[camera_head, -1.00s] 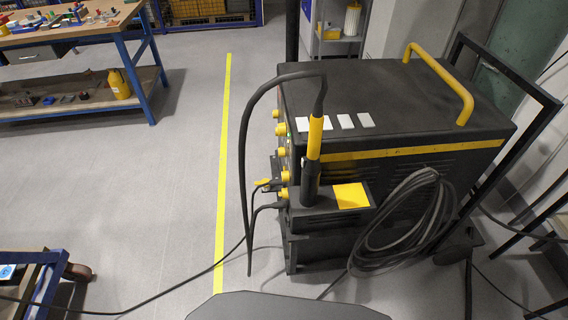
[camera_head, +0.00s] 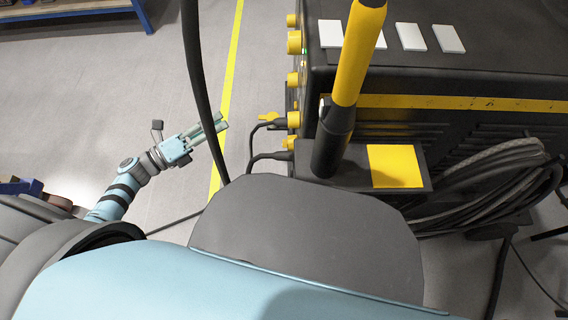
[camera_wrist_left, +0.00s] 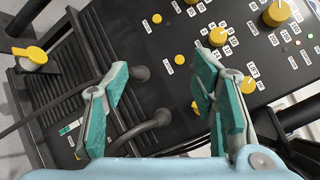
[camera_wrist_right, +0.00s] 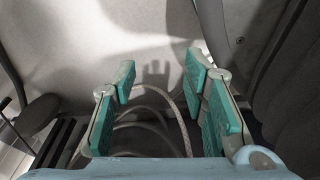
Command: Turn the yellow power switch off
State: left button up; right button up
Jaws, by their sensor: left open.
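The yellow power switch (camera_wrist_left: 36,55) is a lever knob on a dark bracket at the left of the left wrist view. In the head view a small yellow lever (camera_head: 269,117), which seems to be this switch, sticks out from the machine's front side. My left gripper (camera_head: 222,122) is open and empty, to the left of the lever and apart from it. In the left wrist view its fingers (camera_wrist_left: 158,92) are spread before the panel, with the switch outside them to the left. My right gripper (camera_wrist_right: 160,88) is open and empty in the right wrist view.
The dark machine (camera_head: 480,78) has a control panel (camera_wrist_left: 170,35) with several yellow knobs and plugged-in cables. Coiled cable (camera_head: 500,180) hangs at right.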

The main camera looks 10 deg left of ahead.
aim_at(284, 141)
pick_arm(q)
jog(key=s+d+m+g+h+b, duration=0.3)
jog(key=s+d+m+g+h, duration=0.4)
jog(key=m, duration=0.7)
jog(key=shift+g+y, duration=0.6)
jog(key=shift+y, duration=0.3)
jog(key=x, duration=0.4)
jog(key=w+x, duration=0.1)
jog(key=x, duration=0.3)
jog(key=w+r+x, duration=0.1)
jog(key=x, duration=0.3)
jog(key=shift+a, duration=0.1)
jog(key=shift+w, duration=0.1)
jog(key=c, duration=1.1)
pick_arm(e)
jog(key=shift+t, duration=0.3)
jog(key=x, duration=0.2)
jog(key=w+x, duration=0.1)
jog(key=x, duration=0.2)
jog(key=shift+a, duration=0.2)
